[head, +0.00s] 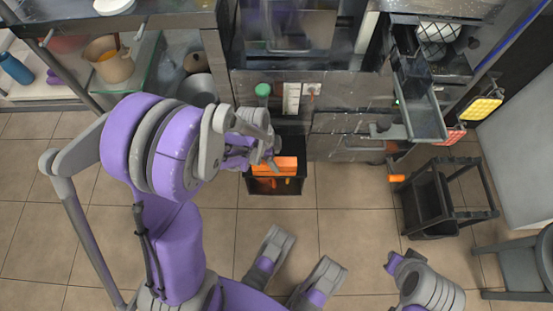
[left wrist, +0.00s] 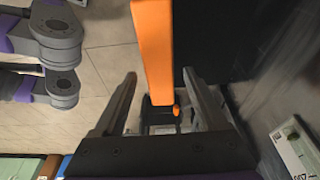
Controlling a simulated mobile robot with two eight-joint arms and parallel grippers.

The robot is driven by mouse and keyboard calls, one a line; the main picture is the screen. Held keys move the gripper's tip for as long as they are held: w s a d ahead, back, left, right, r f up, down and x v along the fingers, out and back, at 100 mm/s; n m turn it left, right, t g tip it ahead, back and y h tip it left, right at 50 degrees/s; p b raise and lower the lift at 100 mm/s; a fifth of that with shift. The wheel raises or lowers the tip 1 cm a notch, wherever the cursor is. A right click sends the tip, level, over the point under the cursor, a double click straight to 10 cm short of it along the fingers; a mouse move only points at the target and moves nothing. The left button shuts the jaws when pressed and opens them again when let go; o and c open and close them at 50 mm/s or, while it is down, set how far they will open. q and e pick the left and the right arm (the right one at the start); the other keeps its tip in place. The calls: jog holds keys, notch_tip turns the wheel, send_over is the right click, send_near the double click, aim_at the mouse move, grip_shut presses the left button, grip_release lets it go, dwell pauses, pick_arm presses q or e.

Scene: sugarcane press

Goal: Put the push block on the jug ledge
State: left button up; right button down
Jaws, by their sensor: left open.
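An orange block (head: 287,164), likely the push block, shows at the top of a black bin (head: 285,188) on the floor in front of the steel machine. My left gripper (head: 268,153) is at the block's upper left, partly hidden by its own wrist. In the left wrist view the orange block (left wrist: 154,45) runs as a long bar between the open fingers (left wrist: 159,75), with gaps on both sides. Contact cannot be told. I cannot tell for sure which surface is the jug ledge; a grey metal tray (head: 424,112) sticks out on the machine's right.
More orange pieces (head: 268,184) lie inside the bin. A green knob (head: 263,90) is just above my left gripper. A black stool-like frame (head: 430,205) stands at the right, with a small orange piece (head: 397,178) at its left. The tiled floor between is clear.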

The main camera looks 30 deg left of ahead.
pick_arm(q)
jog(key=p+v, duration=0.3)
jog(key=v, duration=0.7)
jog(key=s+d+r+n+t+y, duration=0.2)
jog(key=s+d+r+n, duration=0.5)
jog(key=s+n, duration=0.4)
jog(key=shift+s+r+n+t+y, duration=0.3)
jog(key=shift+s+r+n+t, duration=0.1)
jog(key=shift+r+t, duration=0.15)
